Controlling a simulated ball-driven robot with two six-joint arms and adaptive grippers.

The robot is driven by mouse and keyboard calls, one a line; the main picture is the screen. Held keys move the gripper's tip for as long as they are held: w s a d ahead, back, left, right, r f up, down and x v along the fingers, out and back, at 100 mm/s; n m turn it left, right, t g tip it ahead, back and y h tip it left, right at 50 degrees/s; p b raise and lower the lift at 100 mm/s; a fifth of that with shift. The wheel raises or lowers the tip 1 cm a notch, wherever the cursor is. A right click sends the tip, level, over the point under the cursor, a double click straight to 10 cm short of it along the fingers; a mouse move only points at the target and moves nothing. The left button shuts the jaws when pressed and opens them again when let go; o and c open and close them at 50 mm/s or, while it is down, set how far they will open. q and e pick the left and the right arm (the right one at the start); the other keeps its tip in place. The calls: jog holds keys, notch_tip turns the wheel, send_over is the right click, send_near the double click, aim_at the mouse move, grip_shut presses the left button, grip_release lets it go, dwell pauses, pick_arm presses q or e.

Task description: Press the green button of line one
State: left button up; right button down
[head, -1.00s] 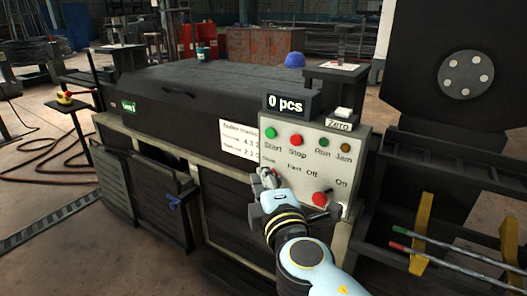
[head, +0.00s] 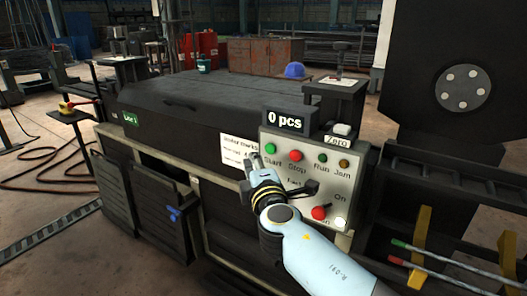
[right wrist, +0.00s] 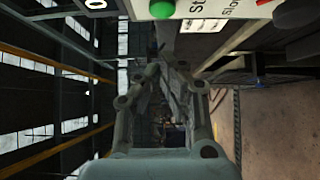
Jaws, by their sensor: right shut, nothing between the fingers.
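The green Start button (head: 271,149) is at the upper left of the grey control panel (head: 349,165), under a "0 pcs" display. A green "Line 1" sign (head: 130,118) is on the dark machine cover. My right gripper (head: 252,161) is shut and empty, with its tips just left of and slightly below the green button. I cannot tell whether they touch the panel. In the right wrist view the green button (right wrist: 161,9) shows at the top edge, beyond and above the closed fingertips (right wrist: 160,52). My left gripper is not in view.
The red Stop button (head: 295,156) is right of Start. Run and Jam lamps, a red knob (head: 319,212) and a bright white spot (head: 340,223) are on the same panel. A Zero button (head: 342,130) stands above. A rack with coloured rods (head: 427,255) is at right.

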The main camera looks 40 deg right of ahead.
aim_at(270, 149)
jog(key=shift+w+d+p, duration=0.1)
jog(key=shift+w+d, duration=0.2)
jog(key=shift+d, duration=0.35)
jog(key=shift+w+d+p, duration=0.1)
jog(key=shift+w+d, duration=0.25)
jog(key=shift+d, duration=0.35)
jog(key=shift+w+d+p, duration=0.1)
jog(key=shift+w+d, duration=0.2)
jog(key=shift+d, duration=0.35)
